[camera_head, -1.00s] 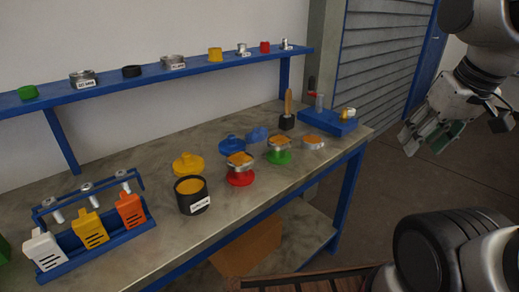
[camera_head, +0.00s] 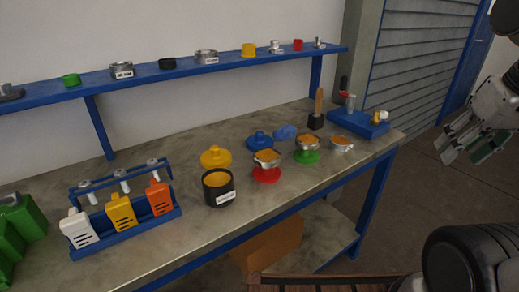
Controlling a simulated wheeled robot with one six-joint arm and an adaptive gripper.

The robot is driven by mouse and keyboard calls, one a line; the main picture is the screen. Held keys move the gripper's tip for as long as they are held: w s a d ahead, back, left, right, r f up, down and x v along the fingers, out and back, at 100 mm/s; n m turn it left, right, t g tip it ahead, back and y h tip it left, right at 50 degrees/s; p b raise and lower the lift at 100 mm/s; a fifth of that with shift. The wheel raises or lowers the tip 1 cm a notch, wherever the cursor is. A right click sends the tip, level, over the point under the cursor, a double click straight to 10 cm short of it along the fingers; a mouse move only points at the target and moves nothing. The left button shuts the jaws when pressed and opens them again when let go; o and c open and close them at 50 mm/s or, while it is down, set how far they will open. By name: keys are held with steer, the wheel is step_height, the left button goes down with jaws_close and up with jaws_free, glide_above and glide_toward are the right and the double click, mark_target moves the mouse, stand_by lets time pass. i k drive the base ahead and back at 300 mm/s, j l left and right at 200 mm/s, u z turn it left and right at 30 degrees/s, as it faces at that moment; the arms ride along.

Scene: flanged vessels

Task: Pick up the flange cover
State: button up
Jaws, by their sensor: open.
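Two lid-like covers with knobs lie on the grey workbench (camera_head: 130,205): a yellow cover (camera_head: 216,158) behind a black labelled vessel (camera_head: 218,190), and a blue cover (camera_head: 258,142) to its right. I cannot tell which one is the flange cover. Small metal vessels with orange-brown tops stand nearby, one on a red flange (camera_head: 266,175) and one on a green flange (camera_head: 306,157). My gripper (camera_head: 462,150) is open and empty at the right edge of the picture, off the bench and well apart from the covers.
A blue shelf (camera_head: 190,71) with rings and fittings runs above the bench. A blue rack (camera_head: 130,235) with white, yellow and orange tags stands at front left, beside green blocks (camera_head: 22,235). A blue tray (camera_head: 358,124) and an upright handled tool (camera_head: 317,112) are at the right end.

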mark_target(216, 157)
steer(key=l+u, duration=0.15)
steer(key=u, duration=1.15)
steer(key=i+u, duration=0.4)
steer(key=i, duration=0.05)
